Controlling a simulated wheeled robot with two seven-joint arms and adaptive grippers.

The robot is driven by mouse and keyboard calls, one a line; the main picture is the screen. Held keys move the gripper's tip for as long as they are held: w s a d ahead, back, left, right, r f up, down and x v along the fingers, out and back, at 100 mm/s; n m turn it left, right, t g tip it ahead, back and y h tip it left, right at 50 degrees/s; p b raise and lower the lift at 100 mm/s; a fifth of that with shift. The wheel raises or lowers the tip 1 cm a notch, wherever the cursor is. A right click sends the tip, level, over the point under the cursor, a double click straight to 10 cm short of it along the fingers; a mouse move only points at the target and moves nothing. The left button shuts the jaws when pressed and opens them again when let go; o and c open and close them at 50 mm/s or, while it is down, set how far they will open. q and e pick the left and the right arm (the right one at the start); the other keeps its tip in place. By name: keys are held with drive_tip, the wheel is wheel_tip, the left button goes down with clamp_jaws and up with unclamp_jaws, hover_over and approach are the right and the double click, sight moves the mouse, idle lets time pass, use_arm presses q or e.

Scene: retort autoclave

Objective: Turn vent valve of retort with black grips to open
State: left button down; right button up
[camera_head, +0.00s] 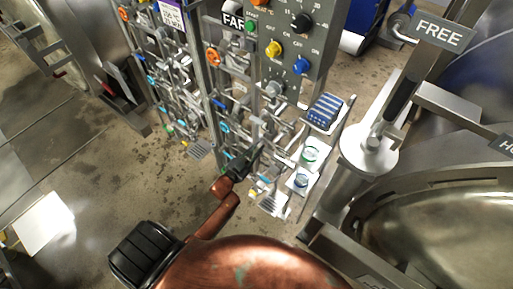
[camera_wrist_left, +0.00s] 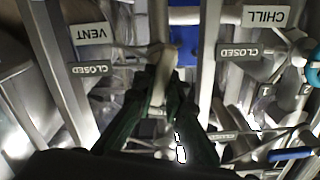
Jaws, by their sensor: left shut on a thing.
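My left gripper (camera_head: 248,158) reaches from the bottom of the head view to the pipework below the grey control panel. In the left wrist view its dark green fingers (camera_wrist_left: 160,92) are shut on a metal valve handle (camera_wrist_left: 157,112), partly hidden between them. A white VENT sign (camera_wrist_left: 92,33) and a grey CLOSED sign (camera_wrist_left: 90,69) show just left of the fingers, beside this valve. A lever with a black grip (camera_head: 402,97) stands on the retort at the right of the head view. My right gripper is not in view.
A CHILL sign (camera_wrist_left: 266,17) and another CLOSED sign (camera_wrist_left: 250,52) mark a neighbouring valve to the right. The control panel (camera_head: 290,45) has coloured knobs. A second rack of pipes (camera_head: 170,85) stands to the left.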

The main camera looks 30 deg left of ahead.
use_arm(q)
drive_tip(key=shift+r+n+p, duration=0.1)
drive_tip(key=shift+n+p, duration=0.7)
drive_tip(key=shift+n, duration=1.2)
drive_tip(key=c, duration=2)
unclamp_jaws()
drive_tip(key=shift+o, duration=0.2)
drive_tip(key=s+a, duration=0.1)
drive_tip(key=s, duration=1.1)
